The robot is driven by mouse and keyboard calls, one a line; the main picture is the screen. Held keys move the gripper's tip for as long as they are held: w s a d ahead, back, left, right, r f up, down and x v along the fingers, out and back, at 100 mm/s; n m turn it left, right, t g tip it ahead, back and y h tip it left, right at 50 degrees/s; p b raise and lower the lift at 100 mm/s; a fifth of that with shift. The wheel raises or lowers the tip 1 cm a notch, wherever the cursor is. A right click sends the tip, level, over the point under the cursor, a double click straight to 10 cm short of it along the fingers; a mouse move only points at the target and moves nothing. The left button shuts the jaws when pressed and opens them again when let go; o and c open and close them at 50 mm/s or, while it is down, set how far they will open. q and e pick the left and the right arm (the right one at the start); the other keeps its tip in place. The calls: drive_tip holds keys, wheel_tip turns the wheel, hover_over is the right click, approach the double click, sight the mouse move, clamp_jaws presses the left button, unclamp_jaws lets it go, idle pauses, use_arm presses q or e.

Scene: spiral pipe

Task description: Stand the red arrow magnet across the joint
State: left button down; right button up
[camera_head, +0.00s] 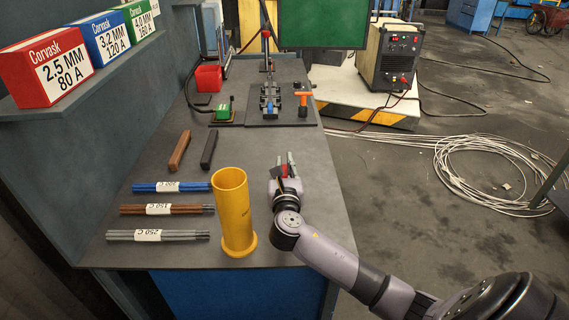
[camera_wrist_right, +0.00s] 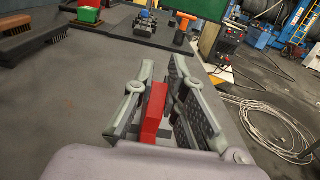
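The red arrow magnet (camera_wrist_right: 155,112) sits between the two fingers of my right gripper (camera_wrist_right: 162,95) in the right wrist view. Both fingers appear to press against its sides. In the head view a small red patch of the magnet (camera_head: 284,171) shows at my right gripper (camera_head: 283,168), above the right part of the bench. Its arrow outline is mostly hidden by the fingers. A dark clamp fixture (camera_head: 269,98) with a blue part stands on a dark plate farther back, and also shows in the wrist view (camera_wrist_right: 145,22). I cannot make out the joint. My left gripper is not in view.
A tall yellow tube (camera_head: 233,205) stands left of my right arm. Rod bundles (camera_head: 165,209) and two brushes (camera_head: 180,151) lie left on the bench (camera_head: 240,150). A green block (camera_head: 223,111) and an orange-topped tool (camera_head: 303,101) flank the fixture. The bench middle is clear.

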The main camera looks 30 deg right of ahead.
drive_tip(key=o, duration=0.4)
drive_tip(key=shift+o, duration=0.2)
drive_tip(key=shift+r, duration=0.35)
drive_tip(key=v, duration=1.2)
drive_tip(key=shift+r, duration=0.1)
drive_tip(key=shift+s, duration=0.1)
